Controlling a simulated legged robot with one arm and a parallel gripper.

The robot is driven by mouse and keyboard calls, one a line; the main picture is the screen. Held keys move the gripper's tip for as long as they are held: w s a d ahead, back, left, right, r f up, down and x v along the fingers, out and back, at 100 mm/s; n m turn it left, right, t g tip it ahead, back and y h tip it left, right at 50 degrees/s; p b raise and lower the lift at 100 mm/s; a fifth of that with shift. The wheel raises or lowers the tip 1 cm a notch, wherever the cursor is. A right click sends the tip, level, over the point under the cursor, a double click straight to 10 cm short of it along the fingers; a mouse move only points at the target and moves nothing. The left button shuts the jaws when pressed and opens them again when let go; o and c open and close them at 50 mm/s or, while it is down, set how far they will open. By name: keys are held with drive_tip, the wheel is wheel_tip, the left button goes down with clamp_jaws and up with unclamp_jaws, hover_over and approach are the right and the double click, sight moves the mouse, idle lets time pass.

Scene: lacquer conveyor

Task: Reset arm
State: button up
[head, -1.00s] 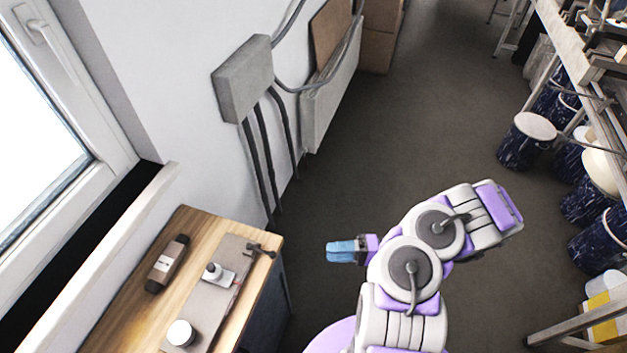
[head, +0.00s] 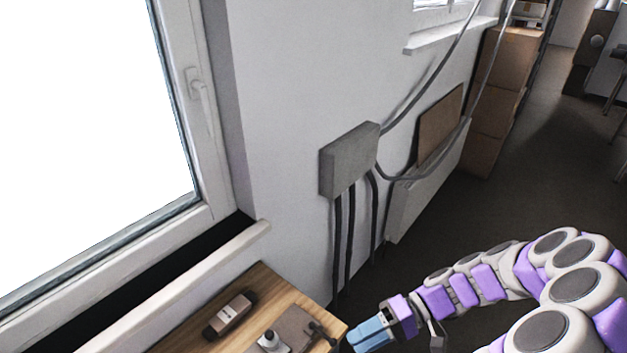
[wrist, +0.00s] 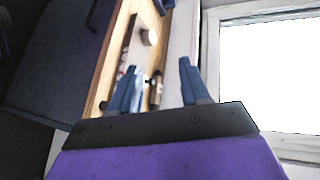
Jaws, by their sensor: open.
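My gripper (head: 371,335) is at the bottom of the head view, just right of the near corner of the wooden table (head: 268,283). Its blue fingers point left toward the table. In the wrist view my gripper (wrist: 158,88) shows its two blue fingers spread apart with nothing between them. My purple and white arm reaches in from the lower right. The gripper appears apart from the table, though the exact gap is hard to tell.
A grey wall box (head: 347,160) with cables hangs behind. Cardboard boxes (head: 500,95) stand at the back. Floor (head: 500,200) beyond my arm is clear.

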drive_tip(key=s+a+r+h, duration=0.2)
drive_tip(key=s+r+h, duration=0.5)
drive_tip(key=s, duration=0.2)
drive_tip(key=s+d+r+m+t+h, duration=0.2)
drive_tip(key=s+d+h, duration=0.3)
drive_tip(key=s, duration=0.3)
drive_tip(key=shift+d+r+m+t+h, duration=0.25)
drive_tip(key=shift+r+m+t+h, duration=0.15)
drive_tip(key=shift+r+h, duration=0.15)
